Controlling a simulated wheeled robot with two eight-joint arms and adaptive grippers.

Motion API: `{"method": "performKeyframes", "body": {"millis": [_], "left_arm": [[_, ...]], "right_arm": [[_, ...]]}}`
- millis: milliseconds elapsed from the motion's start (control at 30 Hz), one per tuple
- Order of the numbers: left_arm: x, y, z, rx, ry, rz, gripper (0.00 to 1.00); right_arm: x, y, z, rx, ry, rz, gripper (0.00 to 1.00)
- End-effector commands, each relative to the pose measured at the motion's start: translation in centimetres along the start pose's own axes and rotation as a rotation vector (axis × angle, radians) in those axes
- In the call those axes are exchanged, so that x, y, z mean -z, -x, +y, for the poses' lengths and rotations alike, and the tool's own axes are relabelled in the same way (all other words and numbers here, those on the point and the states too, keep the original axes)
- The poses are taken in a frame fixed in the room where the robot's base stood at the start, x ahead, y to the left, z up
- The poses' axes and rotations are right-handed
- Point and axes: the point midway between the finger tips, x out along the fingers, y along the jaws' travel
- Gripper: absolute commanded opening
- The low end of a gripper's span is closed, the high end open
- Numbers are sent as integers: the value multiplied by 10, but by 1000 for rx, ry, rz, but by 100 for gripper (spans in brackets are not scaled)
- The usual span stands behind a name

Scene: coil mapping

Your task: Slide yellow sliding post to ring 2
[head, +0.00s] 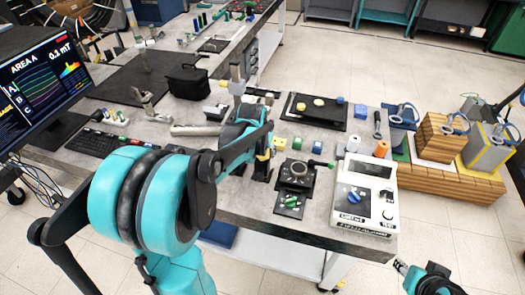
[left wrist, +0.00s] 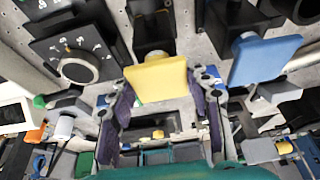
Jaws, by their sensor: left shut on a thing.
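The yellow sliding post (left wrist: 158,78) shows a flat square yellow top on a dark stem in the left wrist view. My left gripper (left wrist: 164,98) is shut on it, with a purple-padded finger at each side. In the head view my left gripper (head: 262,160) is at the middle of the bench, left of the black dial unit (head: 297,175), and mostly hides the post. A blue-topped post (left wrist: 262,58) stands just right of the yellow one in the left wrist view. I cannot make out which mark is ring 2. My right gripper (head: 403,268) is at the lower right, off the bench.
A black unit with a round knob (left wrist: 75,66) stands left of the post. A white meter with a blue knob (head: 363,197) stands at the bench's right. A black tray (head: 315,113) with small pieces lies behind. A keyboard (head: 92,144) and monitor (head: 40,85) are at left.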

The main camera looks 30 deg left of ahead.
Motion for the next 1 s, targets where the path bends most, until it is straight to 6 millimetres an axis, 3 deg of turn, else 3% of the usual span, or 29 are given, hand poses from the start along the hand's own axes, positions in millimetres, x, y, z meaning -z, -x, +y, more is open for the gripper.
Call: {"method": "performKeyframes", "body": {"millis": [200, 467, 500, 567, 867, 1000], "left_arm": [[8, 20, 0, 0, 0, 0, 0], [8, 18, 0, 0, 0, 1, 0], [8, 18, 0, 0, 0, 1, 54], [8, 18, 0, 0, 0, 1, 70], [8, 18, 0, 0, 0, 0, 71], [8, 28, 0, 0, 0, 0, 71]], "right_arm": [[12, 16, 0, 0, 0, 0, 40], [10, 14, 0, 0, 0, 0, 40], [10, 14, 0, 0, 0, 0, 40], [10, 14, 0, 0, 0, 0, 40], [10, 14, 0, 0, 0, 0, 40], [10, 14, 0, 0, 0, 0, 40]]}}
